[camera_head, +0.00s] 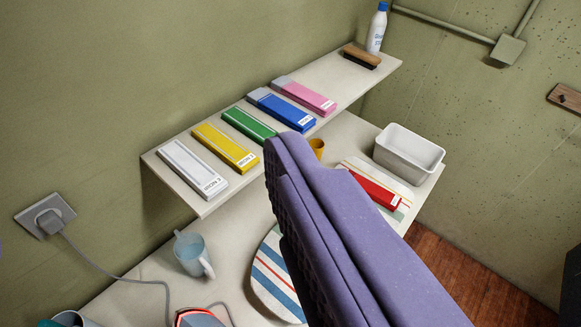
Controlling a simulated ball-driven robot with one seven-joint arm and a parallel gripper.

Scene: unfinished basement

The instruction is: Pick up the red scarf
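A flat red item with a white label (377,189), the likeliest red scarf, lies on a striped board (401,187) on the lower surface at right. It looks like a slim box or tight fold, and no loose scarf shows. My purple gripper (284,151) reaches up from the lower right, its tip just left of the red item in the picture. It covers the item's near left side and part of the lower surface. Whether it touches anything is unclear. Its fingers overlap in this view, so the gap between them is hidden, and nothing shows held.
A shelf (213,206) holds white, yellow, green, blue and pink flat items, a brush (361,57) and a bottle (377,28). Below are a white bin (408,152), yellow cup (317,148), pale mug (192,256) and striped round board (272,276). A cord runs from a wall plug (49,217).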

